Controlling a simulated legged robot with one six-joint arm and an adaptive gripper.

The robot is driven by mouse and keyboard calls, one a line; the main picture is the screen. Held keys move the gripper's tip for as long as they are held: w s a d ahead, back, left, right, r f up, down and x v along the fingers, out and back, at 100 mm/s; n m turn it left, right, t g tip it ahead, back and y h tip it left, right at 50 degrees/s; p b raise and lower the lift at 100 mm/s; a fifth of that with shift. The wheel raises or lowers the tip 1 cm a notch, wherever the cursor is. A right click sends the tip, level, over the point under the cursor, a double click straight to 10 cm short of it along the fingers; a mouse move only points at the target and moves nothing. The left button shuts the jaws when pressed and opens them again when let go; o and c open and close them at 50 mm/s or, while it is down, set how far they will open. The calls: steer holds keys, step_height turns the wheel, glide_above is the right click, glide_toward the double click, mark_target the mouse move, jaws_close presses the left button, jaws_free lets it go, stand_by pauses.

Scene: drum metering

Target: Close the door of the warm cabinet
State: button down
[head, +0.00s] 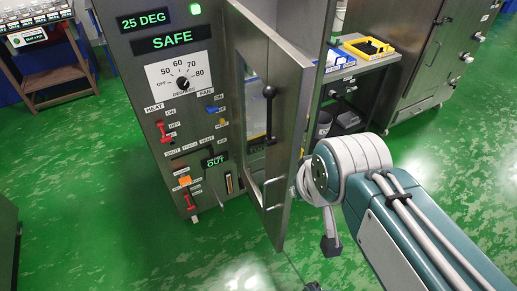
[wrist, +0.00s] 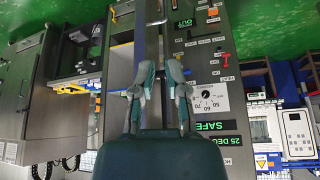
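The warm cabinet (head: 180,75) is a grey metal cabinet with a control panel reading "25 DEG" and "SAFE". The cabinet panel shows upside down in the wrist view (wrist: 212,70). My gripper (wrist: 160,68) has its two fingers apart. The door's grey edge (wrist: 153,35) shows beyond and between the fingertips; I cannot tell whether they touch it. In the head view my wrist is just right of the door's outer edge, and the fingertips cannot be made out.
A bench with yellow trays (head: 367,46) stands behind the door at the right, beside a tall grey cabinet (head: 436,55). A brown wooden table (head: 57,78) is at the far left. The green floor left and in front of the cabinet is clear.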

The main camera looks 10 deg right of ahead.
steer(key=w+a+f+m+g+h, duration=0.2)
steer(key=w+a+f+m+g, duration=0.1)
steer(key=w+f+m, duration=0.5)
steer(key=m+g+h, duration=0.2)
steer(key=m, duration=0.6)
glide_toward(282, 205)
step_height(282, 205, down, 4)
steer(key=shift+d+f, duration=0.2)
steer(key=shift+d, duration=0.5)
steer(key=shift+d, duration=0.1)
